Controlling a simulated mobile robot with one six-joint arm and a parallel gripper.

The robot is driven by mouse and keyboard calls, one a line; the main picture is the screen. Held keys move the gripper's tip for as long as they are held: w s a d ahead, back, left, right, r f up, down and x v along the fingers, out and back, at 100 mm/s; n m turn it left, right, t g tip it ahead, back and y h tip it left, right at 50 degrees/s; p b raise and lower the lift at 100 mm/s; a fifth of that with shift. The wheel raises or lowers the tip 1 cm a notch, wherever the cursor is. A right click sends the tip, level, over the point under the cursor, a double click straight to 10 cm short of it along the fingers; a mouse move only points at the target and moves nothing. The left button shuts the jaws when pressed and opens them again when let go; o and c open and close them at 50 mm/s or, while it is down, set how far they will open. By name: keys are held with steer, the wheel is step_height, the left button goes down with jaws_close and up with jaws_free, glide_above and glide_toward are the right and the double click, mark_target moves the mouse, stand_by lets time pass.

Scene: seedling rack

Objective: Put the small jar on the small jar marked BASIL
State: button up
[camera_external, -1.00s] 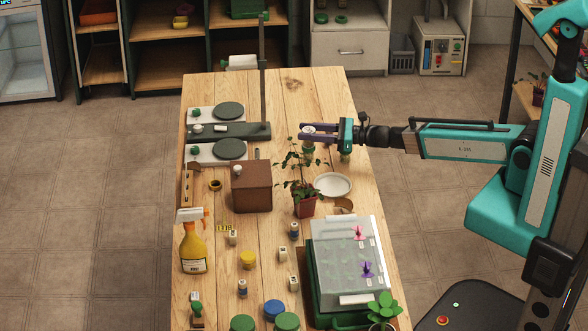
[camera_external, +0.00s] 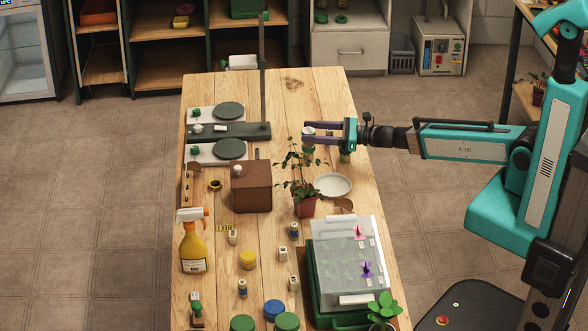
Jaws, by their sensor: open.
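My gripper (camera_external: 308,132) reaches in from the right over the far right part of the table. Its two purple fingers are open and point left. A small jar with a pale top (camera_external: 309,131) shows between the fingertips; whether they touch it is too small to tell. Another small greenish jar (camera_external: 344,156) stands just below and in front of the gripper, partly hidden by it. More small jars stand nearer the front, such as a dark-banded one (camera_external: 294,229) and one with a brown-and-white body (camera_external: 242,287). No BASIL label can be read.
A potted plant (camera_external: 305,206) stands close in front of the gripper, its leaves reaching up near the fingers. The table's far right is clear.

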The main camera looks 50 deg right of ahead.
steer(key=p+v, duration=0.8)
steer(key=shift+s+d+r, duration=0.15)
steer(key=shift+s+d, duration=0.05)
steer(key=shift+p+v, duration=1)
steer(key=shift+p, duration=0.05)
stand_by(0.6)
